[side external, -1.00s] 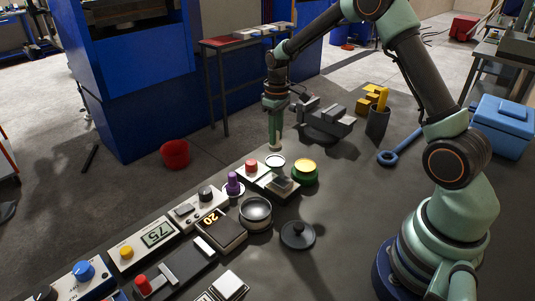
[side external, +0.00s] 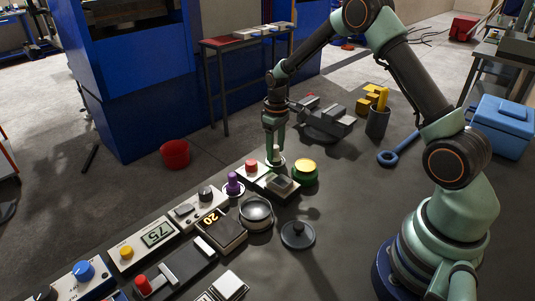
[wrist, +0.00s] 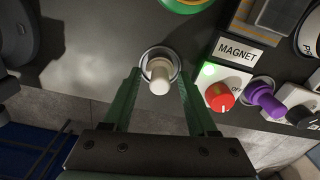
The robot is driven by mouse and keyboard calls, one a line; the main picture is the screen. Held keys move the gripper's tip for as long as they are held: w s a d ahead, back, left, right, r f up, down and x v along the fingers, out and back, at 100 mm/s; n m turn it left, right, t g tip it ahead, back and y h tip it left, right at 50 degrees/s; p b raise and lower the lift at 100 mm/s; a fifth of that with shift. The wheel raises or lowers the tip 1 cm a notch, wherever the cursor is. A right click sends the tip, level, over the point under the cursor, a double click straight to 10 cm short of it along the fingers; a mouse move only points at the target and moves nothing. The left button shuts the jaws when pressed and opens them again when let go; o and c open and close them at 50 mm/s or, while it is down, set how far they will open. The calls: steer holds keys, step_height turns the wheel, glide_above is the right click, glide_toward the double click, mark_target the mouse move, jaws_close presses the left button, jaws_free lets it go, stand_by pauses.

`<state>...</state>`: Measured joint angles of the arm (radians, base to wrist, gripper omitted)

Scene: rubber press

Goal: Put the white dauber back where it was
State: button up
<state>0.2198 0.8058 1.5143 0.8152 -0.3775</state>
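The white dauber (wrist: 160,78) stands in a round, metal-rimmed holder (wrist: 146,57) in the wrist view. In the side external view the dauber (side external: 276,156) is small and partly hidden by my fingers. My gripper (wrist: 160,82) has one green finger on each side of the dauber, with a visible gap on both sides, so it looks open around it. In the side external view my gripper (side external: 274,157) points down, low over the holder at the far end of the row of devices. The dauber's lower end is hidden inside the holder.
A box with a red knob (wrist: 219,95), a MAGNET label (wrist: 238,50) and a purple-handled piece (wrist: 265,98) stand close on the right in the wrist view. A yellow button on a green base (side external: 305,170) and a dark vise (side external: 325,120) are nearby. Bare bench lies right of the dark lid (side external: 298,234).

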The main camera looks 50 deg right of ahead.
mark_target(276, 146)
step_height(276, 146, up, 12)
steer(key=s+a+r+t, duration=0.2)
steer(key=s+a+r, duration=0.3)
steer(key=s+r, duration=0.3)
steer(key=s+a+r+m+t, duration=0.1)
steer(key=s+a, duration=0.1)
steer(key=s, duration=0.3)
steer(key=s+a+r+t, duration=0.1)
steer(key=s+a+t, duration=0.1)
steer(key=s, duration=0.3)
steer(key=shift+s+a+r+m+t, duration=0.3)
steer(key=shift+a+m, duration=0.1)
steer(key=shift+a, duration=0.35)
